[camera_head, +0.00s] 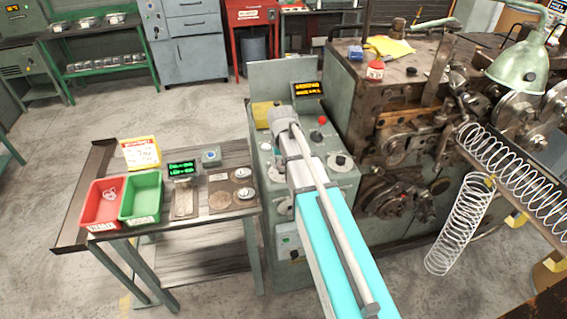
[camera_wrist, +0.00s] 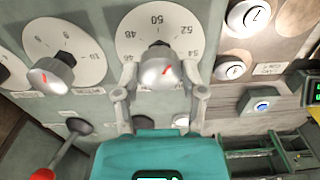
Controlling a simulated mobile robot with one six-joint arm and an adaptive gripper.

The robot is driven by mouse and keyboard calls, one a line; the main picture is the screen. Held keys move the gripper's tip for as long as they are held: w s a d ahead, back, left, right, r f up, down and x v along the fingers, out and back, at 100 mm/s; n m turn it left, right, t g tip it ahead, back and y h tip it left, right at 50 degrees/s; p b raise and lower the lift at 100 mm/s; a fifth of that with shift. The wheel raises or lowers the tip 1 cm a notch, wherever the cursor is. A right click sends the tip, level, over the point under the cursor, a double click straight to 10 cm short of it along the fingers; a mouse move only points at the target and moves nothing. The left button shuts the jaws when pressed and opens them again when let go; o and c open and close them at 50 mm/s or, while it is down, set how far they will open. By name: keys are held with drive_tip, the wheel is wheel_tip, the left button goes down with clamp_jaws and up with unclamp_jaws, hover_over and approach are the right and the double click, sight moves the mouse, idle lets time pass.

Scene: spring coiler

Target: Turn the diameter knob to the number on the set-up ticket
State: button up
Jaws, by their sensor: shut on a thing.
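I cannot read the pointer's exact value or tell from a label whether this is the diameter knob. In the head view my arm hides the gripper and held knob. A yellow and white card (camera_head: 141,153), possibly the set-up ticket, stands on the side table; its text is too small to read.
A second knob (camera_wrist: 52,74) with its own dial is at left in the wrist view. Red (camera_head: 101,207) and green bins (camera_head: 141,199) sit on the side table. The coiler machine (camera_head: 400,150) stands at right.

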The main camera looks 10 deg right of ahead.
drive_tip(key=shift+w+m, duration=0.15)
drive_tip(key=shift+m, duration=1.15)
drive_tip(key=o, duration=1.1)
drive_tip(key=shift+o, duration=0.2)
drive_tip(key=shift+s, duration=0.5)
drive_tip(key=s+f+n+b, duration=0.1)
drive_tip(key=s+n, duration=0.2)
drive_tip(key=s, duration=1.2)
drive_tip(key=shift+s+d+f, duration=0.15)
drive_tip(key=shift+d+f, duration=0.05)
drive_tip(key=shift+d, duration=0.2)
